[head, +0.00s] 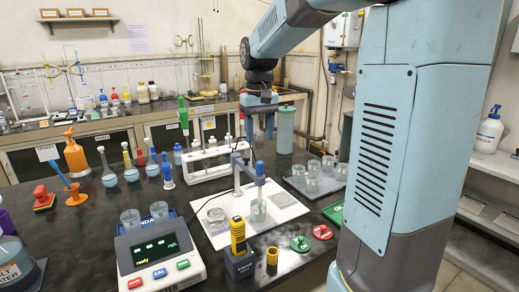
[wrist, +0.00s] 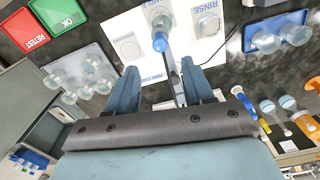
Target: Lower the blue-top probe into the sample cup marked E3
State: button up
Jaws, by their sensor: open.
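The blue-top probe (head: 260,169) hangs from a grey stand (head: 237,172) on a white board, over a clear cup (head: 259,212). I cannot tell whether its tip is inside the cup. My gripper (head: 263,136) is open and empty, pointing down above and behind the probe. In the wrist view the blue probe top (wrist: 160,42) lies just beyond the gap between my spread fingers (wrist: 159,66). Several clear sample cups (head: 314,166) stand on a grey tray at the right, also in the wrist view (wrist: 88,68). No E3 mark is readable.
A meter (head: 153,252) stands at the front left. A black and yellow device (head: 238,238) is close before the board (head: 290,208). A white rack (head: 208,163) is behind. Green (head: 301,243) and red (head: 322,232) round items lie at the front right. Bottles and flasks stand left.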

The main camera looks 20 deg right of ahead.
notch_tip(320, 180, up, 3)
jog(key=shift+r, duration=0.1)
dwell(0.6)
jog(key=s+f+t, duration=0.2)
jog(key=s, duration=0.9)
jog(key=s+f+t, duration=0.2)
jog(key=s+t, duration=0.1)
jog(key=s, duration=0.9)
jog(key=shift+a+t, duration=0.3)
